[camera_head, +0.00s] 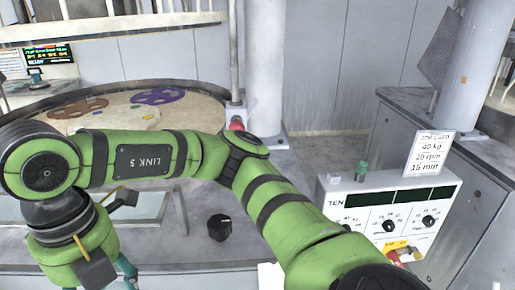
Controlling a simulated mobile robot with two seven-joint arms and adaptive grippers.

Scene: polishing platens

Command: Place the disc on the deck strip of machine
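My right arm comes in from the lower right and reaches across to the left. Its gripper (110,268) points down at the lower left, partly cut off by the bottom edge; its fingertips and anything between them cannot be made out. A purple disc (158,96) and a brown disc (80,107) lie flat on the round beige platen (200,112), behind my arm. A grey deck surface (190,258) runs along the front of the machine, below my forearm. My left gripper is not in view.
A black knob-like piece (219,228) stands on the grey deck. A control panel (385,208) with dials, a red-and-yellow switch (403,253), a green-capped vial (361,171) and a printed card (430,153) is at the right. A pale column (265,70) rises behind my elbow.

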